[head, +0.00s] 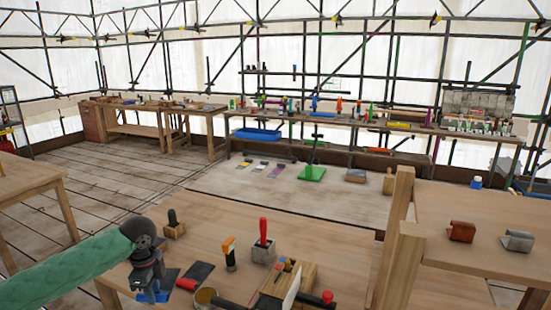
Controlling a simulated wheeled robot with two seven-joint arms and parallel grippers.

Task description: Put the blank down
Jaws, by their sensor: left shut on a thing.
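My left gripper (152,290) is low at the left of the head view, over the near-left part of the wooden workbench (325,237). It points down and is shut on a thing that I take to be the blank. The arm and gripper hide most of the held piece, so its shape is unclear. Some blue shows at the fingertips. I cannot tell whether the held piece touches the bench. My right gripper is not in view.
Near the gripper are a dark, red-edged flat piece (197,272), a round tin (206,296) and a wooden block with a dark tool (174,230). Further right are an orange-handled tool (229,252), a grey block with a red handle (263,248) and a wooden box (297,275). A raised shelf (480,215) stands right.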

